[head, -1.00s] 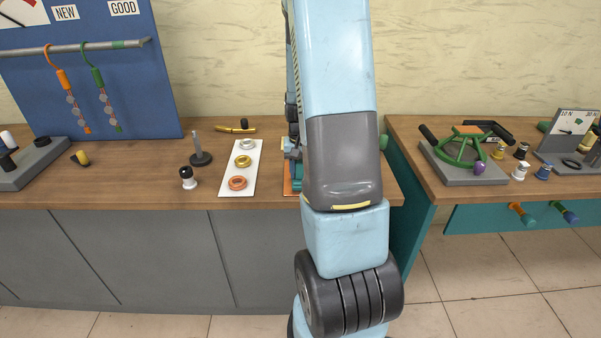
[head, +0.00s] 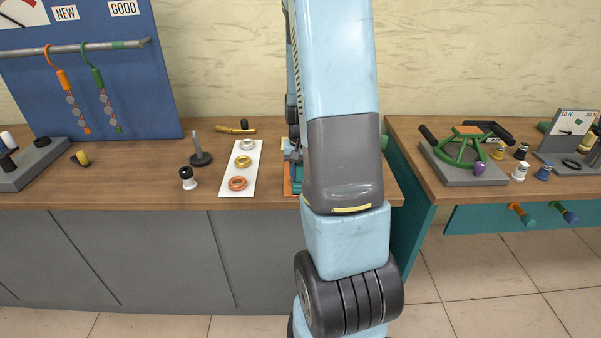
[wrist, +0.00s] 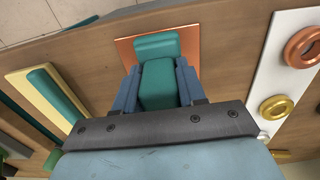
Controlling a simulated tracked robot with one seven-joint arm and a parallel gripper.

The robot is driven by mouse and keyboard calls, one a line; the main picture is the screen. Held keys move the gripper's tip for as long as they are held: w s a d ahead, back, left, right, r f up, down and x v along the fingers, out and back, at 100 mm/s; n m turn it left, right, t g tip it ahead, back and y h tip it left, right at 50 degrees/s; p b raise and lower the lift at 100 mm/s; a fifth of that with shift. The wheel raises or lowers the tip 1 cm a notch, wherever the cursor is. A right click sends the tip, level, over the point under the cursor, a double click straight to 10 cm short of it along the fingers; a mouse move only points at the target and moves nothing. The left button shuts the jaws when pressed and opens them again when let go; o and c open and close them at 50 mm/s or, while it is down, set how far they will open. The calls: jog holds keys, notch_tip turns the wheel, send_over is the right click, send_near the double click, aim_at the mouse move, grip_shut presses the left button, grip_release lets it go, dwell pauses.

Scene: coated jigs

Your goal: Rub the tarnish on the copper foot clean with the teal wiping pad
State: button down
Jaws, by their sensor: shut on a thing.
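The copper-coloured plate, which I take to be the copper foot (wrist: 191,44), lies flat on the wooden bench in the wrist view. Its edge also shows in the head view (head: 288,186), left of my arm. My gripper (wrist: 158,72) is shut on the teal wiping pad (wrist: 157,84), with a blue finger on each side of it. The pad is over the plate and covers its middle; I cannot tell whether it touches. No tarnish shows on the visible copper; the part under the pad is hidden. In the head view my arm hides most of the gripper.
A white strip (head: 249,160) with silver, gold and copper rings lies left of the plate in the head view. A yellow board with a teal bar (wrist: 57,95) lies on the plate's other side in the wrist view. A dark post (head: 200,158) stands farther left.

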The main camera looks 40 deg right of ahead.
jog(key=shift+w, duration=0.1)
jog(key=shift+w+d+f, duration=0.1)
jog(key=shift+w+d, duration=0.55)
jog(key=shift+w, duration=0.3)
jog(key=shift+r, duration=3.55)
jog(key=shift+s, duration=0.15)
